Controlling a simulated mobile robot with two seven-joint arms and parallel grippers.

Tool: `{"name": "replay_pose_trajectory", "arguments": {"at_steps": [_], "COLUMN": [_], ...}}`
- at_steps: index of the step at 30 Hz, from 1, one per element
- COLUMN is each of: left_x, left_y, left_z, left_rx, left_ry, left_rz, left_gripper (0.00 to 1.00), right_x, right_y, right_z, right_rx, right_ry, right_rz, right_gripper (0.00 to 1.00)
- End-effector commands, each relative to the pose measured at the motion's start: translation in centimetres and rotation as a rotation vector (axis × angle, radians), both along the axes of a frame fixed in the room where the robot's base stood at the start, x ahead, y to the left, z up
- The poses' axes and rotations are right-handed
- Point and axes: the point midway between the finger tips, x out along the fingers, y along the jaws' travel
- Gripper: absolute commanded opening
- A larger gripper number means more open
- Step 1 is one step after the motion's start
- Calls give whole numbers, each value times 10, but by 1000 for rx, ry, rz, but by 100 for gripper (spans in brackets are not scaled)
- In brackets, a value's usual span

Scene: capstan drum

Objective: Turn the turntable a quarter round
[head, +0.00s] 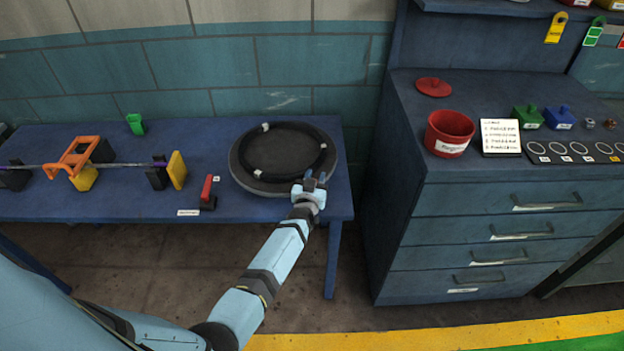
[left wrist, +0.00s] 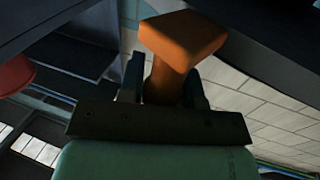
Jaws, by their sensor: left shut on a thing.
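The turntable (head: 240,172) is a dark grey disc near the right end of the blue bench. A black ring (head: 322,157) with white patches lies on it. My left gripper (head: 314,182) is at the turntable's front right rim, its arm reaching up from below. In the left wrist view, my left gripper (left wrist: 166,82) is shut on an orange peg (left wrist: 180,42) with a wider block-like end. The gripper hides this peg in the head view, so how it joins the turntable cannot be told. My right gripper is not in view.
On the bench (head: 130,205) to the left are a red lever (head: 207,190), a yellow block (head: 177,170), an orange frame (head: 75,155) on a rod and a green piece (head: 135,124). Right of a gap stands a blue drawer cabinet (head: 450,220) with a red pot (head: 449,133).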

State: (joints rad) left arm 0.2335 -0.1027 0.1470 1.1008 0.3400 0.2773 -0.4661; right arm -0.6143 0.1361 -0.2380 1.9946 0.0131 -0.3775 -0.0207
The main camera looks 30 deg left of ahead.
Motion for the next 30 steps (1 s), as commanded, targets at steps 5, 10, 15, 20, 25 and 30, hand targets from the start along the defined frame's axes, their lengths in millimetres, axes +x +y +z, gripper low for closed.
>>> {"name": "replay_pose_trajectory", "arguments": {"at_steps": [5, 10, 15, 20, 25, 30], "left_x": [3, 3, 3, 3, 3, 4], "left_y": [-5, -5, -4, -4, -4, -3], "left_z": [1, 0, 0, 0, 1, 6], "left_rx": [-7, -6, -5, -5, -5, -4], "left_ry": [-3, -2, -2, -2, -2, -3], "left_rz": [12, 14, 14, 14, 14, 14], "left_gripper": [0, 0, 0, 56, 56, 56], "right_x": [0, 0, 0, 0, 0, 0], "right_y": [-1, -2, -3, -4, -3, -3], "right_z": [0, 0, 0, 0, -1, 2], "right_rx": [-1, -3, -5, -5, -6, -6], "right_ry": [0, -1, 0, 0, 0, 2], "right_rz": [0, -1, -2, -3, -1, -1], "right_gripper": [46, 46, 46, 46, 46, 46]}}
